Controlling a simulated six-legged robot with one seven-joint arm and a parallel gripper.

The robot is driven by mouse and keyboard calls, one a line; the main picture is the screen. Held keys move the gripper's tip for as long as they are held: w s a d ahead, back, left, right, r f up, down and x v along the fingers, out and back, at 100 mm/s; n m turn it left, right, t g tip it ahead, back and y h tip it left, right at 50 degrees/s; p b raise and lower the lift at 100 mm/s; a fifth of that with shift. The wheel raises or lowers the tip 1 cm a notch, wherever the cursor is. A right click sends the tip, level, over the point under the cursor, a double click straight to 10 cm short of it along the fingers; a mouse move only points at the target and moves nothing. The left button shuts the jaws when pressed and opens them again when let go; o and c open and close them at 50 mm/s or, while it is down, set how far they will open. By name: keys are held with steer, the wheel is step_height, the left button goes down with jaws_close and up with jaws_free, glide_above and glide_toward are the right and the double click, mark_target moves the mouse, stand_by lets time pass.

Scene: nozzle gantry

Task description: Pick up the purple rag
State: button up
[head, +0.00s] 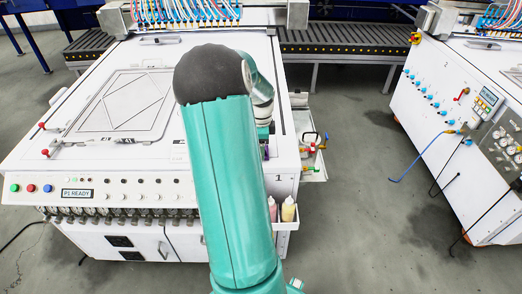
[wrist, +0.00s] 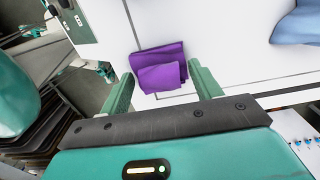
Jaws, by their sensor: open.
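In the wrist view the purple rag (wrist: 160,68) lies folded on a white surface (wrist: 225,40). My gripper (wrist: 162,74) is open, with one green finger to the left of the rag and one to the right. The rag shows between the fingertips, and nothing is held. I cannot tell how far the fingers stand above the surface.
A light blue cloth (wrist: 298,25) lies to the right in the wrist view. In the head view, a side tray (head: 314,172) with fittings and two bottles (head: 288,212) are on the machine's right side. Open grey floor (head: 350,180) separates it from a second machine (head: 465,90).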

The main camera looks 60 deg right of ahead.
steer(key=shift+c, duration=0.2)
steer(key=c, duration=0.5)
steer(key=shift+c, duration=0.2)
steer(key=shift+r, duration=0.1)
steer(key=shift+r, duration=0.4)
step_height(320, 180, up, 2)
steer(key=shift+r, duration=0.15)
steer(key=s+a+r, duration=0.3)
steer(key=a+r, duration=0.6)
steer(key=a, duration=0.4)
steer(key=shift+a+r, duration=0.35)
